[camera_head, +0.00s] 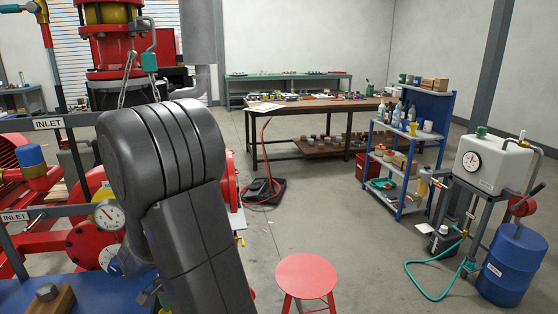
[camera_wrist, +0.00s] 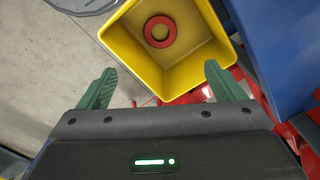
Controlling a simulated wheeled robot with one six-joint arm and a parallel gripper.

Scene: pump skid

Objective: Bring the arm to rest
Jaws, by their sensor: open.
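My gripper (camera_wrist: 161,92) shows in the wrist view, with two green fingers spread wide apart and nothing between them. Beyond the fingers is an open yellow bin (camera_wrist: 150,79) with a red ring (camera_wrist: 160,31) lying inside it. I cannot tell the distance from the fingertips to the bin. In the head view my dark grey arm fills the left middle, bent at a thick joint. My gripper is hidden from that view.
Red pump parts, a pressure gauge (camera_head: 108,214) and INLET pipes stand at left, close to my arm. A red stool (camera_head: 306,276) is in front. A blue shelf (camera_head: 409,150), a workbench (camera_head: 315,114) and a blue drum (camera_head: 512,265) stand farther right. Open floor lies between.

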